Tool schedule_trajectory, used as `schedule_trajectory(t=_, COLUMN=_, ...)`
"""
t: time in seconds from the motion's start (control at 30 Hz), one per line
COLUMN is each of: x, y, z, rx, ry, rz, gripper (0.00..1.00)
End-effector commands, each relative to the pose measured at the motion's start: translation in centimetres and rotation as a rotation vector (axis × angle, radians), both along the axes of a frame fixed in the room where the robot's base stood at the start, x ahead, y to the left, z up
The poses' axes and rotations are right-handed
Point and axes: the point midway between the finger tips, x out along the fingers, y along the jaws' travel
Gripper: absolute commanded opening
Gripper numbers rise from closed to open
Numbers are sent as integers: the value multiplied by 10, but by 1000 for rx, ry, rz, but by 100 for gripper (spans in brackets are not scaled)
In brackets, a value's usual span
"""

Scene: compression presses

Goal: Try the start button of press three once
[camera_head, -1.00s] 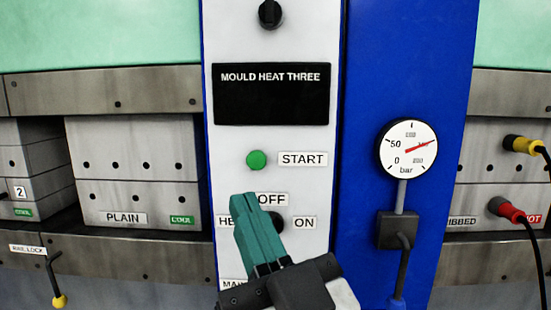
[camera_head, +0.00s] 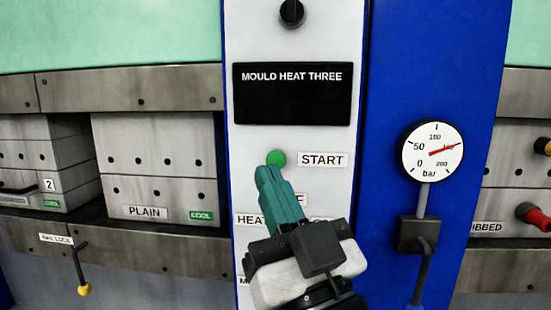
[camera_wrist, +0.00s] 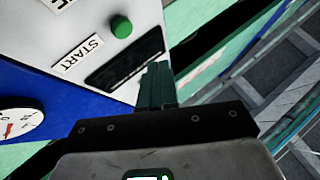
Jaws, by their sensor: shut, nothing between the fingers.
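The green start button (camera_head: 276,158) sits on the white panel (camera_head: 300,140) marked MOULD HEAT THREE, left of the START label (camera_head: 322,160). My gripper (camera_head: 268,172) is shut and empty, its teal fingertips just below the button in the head view; they seem to overlap its lower edge. In the wrist view the green button (camera_wrist: 121,27) shows whole, and my fingertips (camera_wrist: 157,68) appear apart from it. The display (camera_head: 292,94) above is dark. My gripper hides most of the switch labels below the button.
A pressure gauge (camera_head: 432,150) with a pipe and valve stands out from the blue column on the right. A PLAIN mould block (camera_head: 155,150) and a yellow-tipped rail lock lever (camera_head: 80,270) are on the left. Yellow and red connectors (camera_head: 533,215) are at the right edge.

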Motion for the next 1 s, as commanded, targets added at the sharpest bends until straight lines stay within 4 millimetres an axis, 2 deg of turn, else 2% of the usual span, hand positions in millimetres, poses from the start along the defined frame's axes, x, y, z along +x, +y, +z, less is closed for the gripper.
schedule_trajectory(t=0.2, x=27, y=-1, z=0, rx=1, ry=1, rz=-2, gripper=0)
schedule_trajectory(t=0.4, x=39, y=-2, z=0, rx=0, ry=0, rz=-1, gripper=0)
schedule_trajectory(t=1.0, x=42, y=-2, z=0, rx=1, ry=1, rz=0, gripper=0)
